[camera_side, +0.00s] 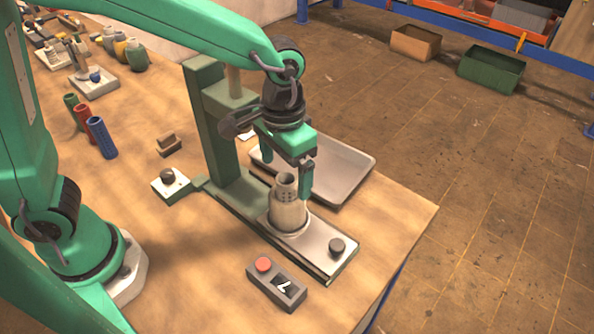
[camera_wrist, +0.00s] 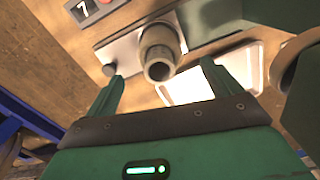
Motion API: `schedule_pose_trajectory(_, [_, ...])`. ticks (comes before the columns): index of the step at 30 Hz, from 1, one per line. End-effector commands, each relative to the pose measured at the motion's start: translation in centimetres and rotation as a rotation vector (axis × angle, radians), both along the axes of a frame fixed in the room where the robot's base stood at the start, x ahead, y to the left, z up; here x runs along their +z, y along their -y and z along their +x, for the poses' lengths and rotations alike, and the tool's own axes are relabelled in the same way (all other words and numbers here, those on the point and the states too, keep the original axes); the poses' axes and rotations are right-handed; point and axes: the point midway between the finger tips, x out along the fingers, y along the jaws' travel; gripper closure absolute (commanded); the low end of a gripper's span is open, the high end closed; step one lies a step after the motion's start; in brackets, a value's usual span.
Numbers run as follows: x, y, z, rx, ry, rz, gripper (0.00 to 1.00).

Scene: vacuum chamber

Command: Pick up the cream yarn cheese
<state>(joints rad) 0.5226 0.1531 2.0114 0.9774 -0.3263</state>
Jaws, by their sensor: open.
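The cream yarn cheese (camera_side: 289,215) stands upright on the metal plate of a green stand, with a narrower perforated tube (camera_side: 287,186) rising from its top. In the wrist view the cheese (camera_wrist: 160,38) shows end-on with its open tube towards me. My gripper (camera_side: 286,180) is open above it, fingers pointing down. In the side view one finger is at the right of the tube and the other is behind and left. In the wrist view the cheese lies between the two fingers (camera_wrist: 160,72), a little beyond the tips, and no contact is visible.
The green stand's column (camera_side: 211,125) rises close to my gripper. A metal tray (camera_side: 345,168) lies behind. A box with a red button and a display (camera_side: 276,285) sits in front. Colored tubes (camera_side: 101,138) and a small block (camera_side: 169,146) stand left. Table is clear at right.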

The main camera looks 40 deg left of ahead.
Motion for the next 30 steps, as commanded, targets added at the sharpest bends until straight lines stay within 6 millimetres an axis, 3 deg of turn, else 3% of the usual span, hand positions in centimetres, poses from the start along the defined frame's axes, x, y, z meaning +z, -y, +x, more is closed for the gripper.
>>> schedule_pose_trajectory(15, [-2.6, 0.0, 0.0, 0.0, -0.001, 0.0, 0.1])
schedule_pose_trajectory(23, [-2.9, 0.0, 0.0, 0.0, -0.001, 0.0, 0.1])
schedule_pose_trajectory(30, [-5.1, 0.1, 0.1, 0.0, -0.003, 0.002, 0.1])
